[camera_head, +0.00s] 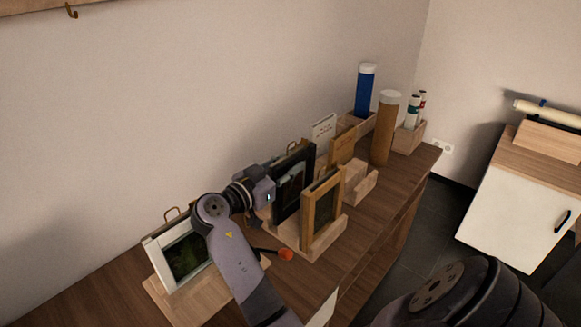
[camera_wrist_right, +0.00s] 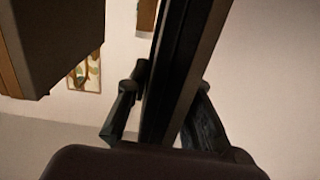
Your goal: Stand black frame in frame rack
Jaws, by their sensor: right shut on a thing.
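A black frame (camera_head: 291,189) with a dark picture stands upright beside a wooden frame (camera_head: 308,213). My right gripper (camera_head: 270,191) is shut on the black frame's left edge. In the right wrist view, the black frame (camera_wrist_right: 173,75) runs between the two fingers (camera_wrist_right: 160,105). A light wooden rack (camera_head: 325,240) holds the wooden frame upright. The black frame's lower edge is close to this rack's left end. I cannot tell whether it rests in a slot or hangs just above. My left gripper is not in view.
A white frame (camera_head: 150,251) leans on a wooden base at the left. A red-orange round thing (camera_head: 286,254) lies near the rack. Brown (camera_head: 385,130) and blue (camera_head: 364,90) tubes stand farther back. The wall is close behind; the table's front edge is at right.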

